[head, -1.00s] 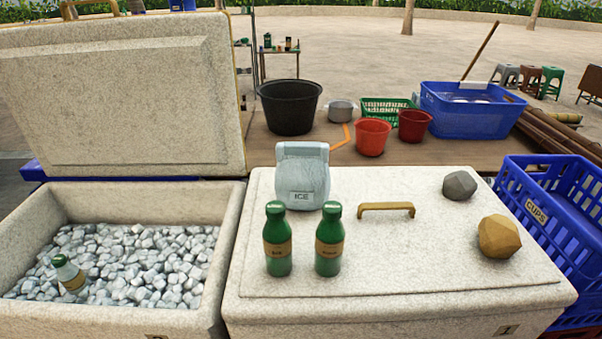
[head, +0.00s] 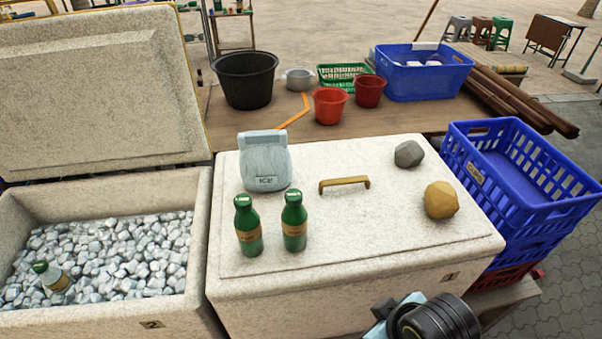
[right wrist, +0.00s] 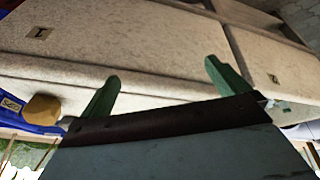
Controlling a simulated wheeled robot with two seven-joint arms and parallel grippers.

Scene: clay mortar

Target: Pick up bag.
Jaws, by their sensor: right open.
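The pale grey-blue bag labelled ICE (head: 265,165) stands upright on the closed lid of the right cooler (head: 350,235), toward its back left. Two green bottles (head: 248,227) (head: 293,222) stand just in front of it. My right arm enters the head view at the bottom, in front of the cooler and well apart from the bag. In the right wrist view my right gripper (right wrist: 162,70) is open, its two green fingers spread with nothing between them. The bag cannot be made out in that view. My left gripper is not in view.
A tan handle (head: 344,185), a grey rock (head: 409,154) and a yellowish rock (head: 441,200) are on the lid. The open cooler (head: 190,310) at left holds ice and a bottle (head: 52,277). A blue crate (head: 520,180) stands at right. Buckets (head: 245,80) stand behind.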

